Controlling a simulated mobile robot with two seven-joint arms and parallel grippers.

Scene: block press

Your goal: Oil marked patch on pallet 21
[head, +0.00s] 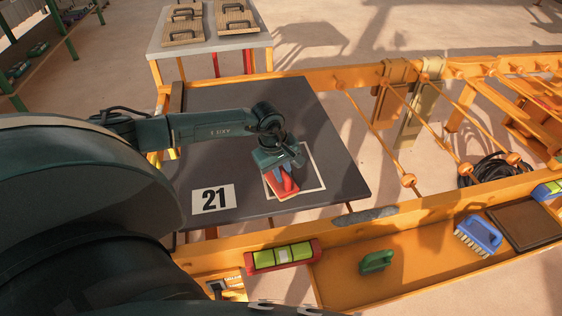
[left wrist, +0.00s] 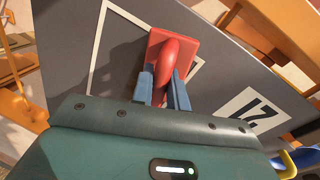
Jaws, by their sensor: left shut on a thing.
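Pallet 21 is a dark grey board (head: 225,110) with a white "21" label (head: 213,199). A white square outline (head: 319,172) marks the patch near its right front part. My left gripper (head: 283,176) is over the patch, shut on the red handle of a red pad (head: 280,191). In the left wrist view the red pad (left wrist: 158,46) sits beyond the two blue fingers (left wrist: 163,90) and covers part of the outline (left wrist: 97,48). Whether the pad touches the board cannot be told. My right gripper is not in view.
The orange front rail holds a red-ended spirit level (head: 283,256), a green-handled tool (head: 376,262), a blue brush (head: 480,235) and a brown flat tray (head: 525,225). Orange roller bars (head: 375,130) lie right of the board. A table (head: 207,46) with handled wooden boards stands behind.

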